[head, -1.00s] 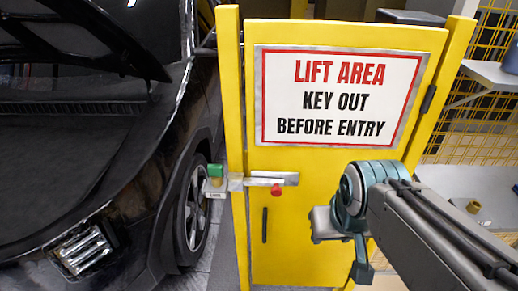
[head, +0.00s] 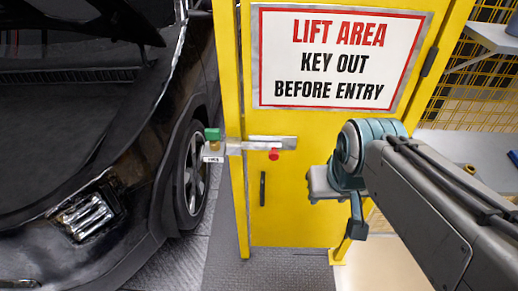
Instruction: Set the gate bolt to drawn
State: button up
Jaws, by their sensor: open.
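The gate (head: 300,215) is a yellow panel that stands closed between yellow posts. Its bolt is a silver bar (head: 263,142) on a plate near the gate's left edge, with a red knob (head: 274,154) hanging below its right part. Left of it, across the post, is a grey housing (head: 234,148) with a green block (head: 212,134) and a small white label. Whether the bar's end sits inside the housing is too small to tell. My gripper (head: 335,212) is open and empty, right of and below the red knob, apart from it and in front of the gate.
A dark vertical handle (head: 262,188) is on the gate below the bolt. A large sign (head: 340,60) is above it. A black car (head: 90,150) stands close on the left. A grey bench (head: 480,150) and yellow mesh are on the right.

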aim_at(274, 154)
jog(key=z, duration=1.55)
jog(key=k, duration=0.75)
jog(key=u, duration=0.85)
